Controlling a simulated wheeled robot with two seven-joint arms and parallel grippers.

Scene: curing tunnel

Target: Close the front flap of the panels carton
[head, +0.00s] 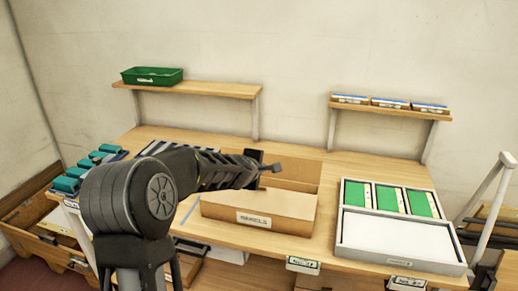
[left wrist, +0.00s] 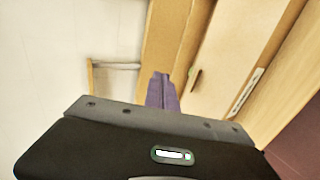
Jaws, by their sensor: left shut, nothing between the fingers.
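The panels carton (head: 285,228) is an open-topped brown box with a white label on its front, standing on the workbench in the head view. A lighter brown panel (head: 262,203) runs along its front above the label. I cannot tell for sure whether this is the front flap or how far it is folded. A brown panel (head: 292,165) stands at its back. My left gripper (head: 273,168) is shut and empty, over the carton's back-left part. In the left wrist view, the shut fingers (left wrist: 162,92) show beside the carton (left wrist: 232,50). My right gripper is not in view.
A white tray (head: 400,254) with green panels (head: 388,198) stands right of the carton. Teal items (head: 85,168) lie at the bench's left end. A green bin (head: 152,76) and several small boxes (head: 388,103) sit on wall shelves above.

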